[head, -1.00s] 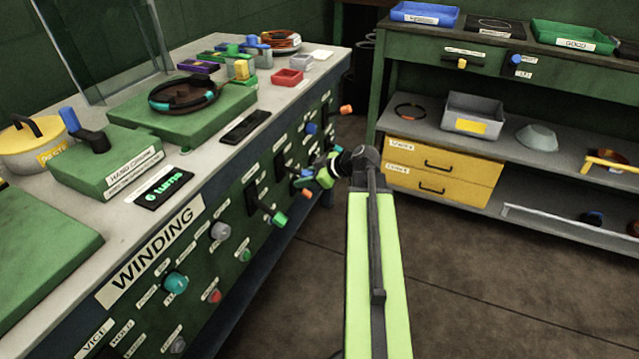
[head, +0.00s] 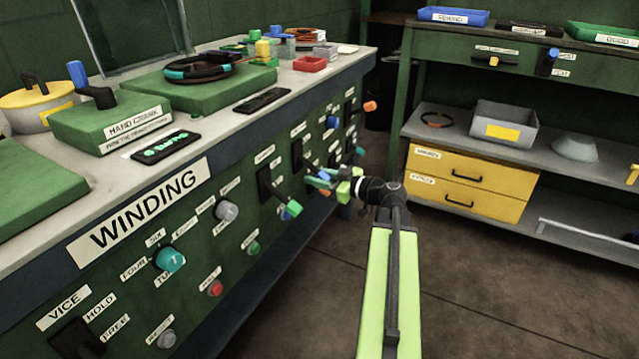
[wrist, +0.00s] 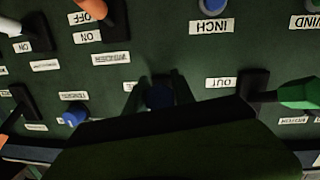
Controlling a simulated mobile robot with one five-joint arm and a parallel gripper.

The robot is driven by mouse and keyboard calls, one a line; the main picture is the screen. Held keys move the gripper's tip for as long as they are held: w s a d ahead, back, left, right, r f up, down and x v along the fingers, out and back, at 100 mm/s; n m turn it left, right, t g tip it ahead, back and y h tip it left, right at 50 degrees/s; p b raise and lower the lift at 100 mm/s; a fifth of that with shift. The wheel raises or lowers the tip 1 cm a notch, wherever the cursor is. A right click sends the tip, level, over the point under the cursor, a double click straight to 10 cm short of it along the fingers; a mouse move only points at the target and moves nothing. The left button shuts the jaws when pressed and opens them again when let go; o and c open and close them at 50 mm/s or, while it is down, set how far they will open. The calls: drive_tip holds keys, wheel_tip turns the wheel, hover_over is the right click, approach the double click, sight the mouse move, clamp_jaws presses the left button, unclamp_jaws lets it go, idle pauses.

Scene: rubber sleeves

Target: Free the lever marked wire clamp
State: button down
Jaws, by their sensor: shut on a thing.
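My gripper (head: 318,183) is at the green front panel (head: 225,265), its fingers at a blue-handled lever (head: 311,171). The wrist view shows a dark blue handle (wrist: 160,95) between the two fingertips, in shadow. My gripper is shut on it. The lever's dark slot plate shows just behind the handle. A small label beside it is too blurred to read, and part of the area is covered by my gripper, so I cannot read "wire clamp" anywhere.
A green-handled lever (head: 292,207) is close by, near the label OUT (wrist: 221,82). An orange-handled lever (wrist: 115,15) and a blue knob (wrist: 75,114) are near too. Yellow drawers (head: 470,182) stand to the right, with clear floor between.

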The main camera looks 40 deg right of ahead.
drive_tip(key=shift+w, duration=0.1)
idle(0.3)
drive_tip(key=c, duration=1.1)
unclamp_jaws()
drive_tip(key=shift+o, duration=0.2)
drive_tip(key=shift+s+d, duration=0.15)
drive_tip(key=shift+s, duration=0.25)
drive_tip(key=p+v, duration=0.1)
drive_tip(key=v, duration=1.5)
drive_tip(key=shift+s+p, duration=0.35)
drive_tip(key=shift+d+f, duration=0.1)
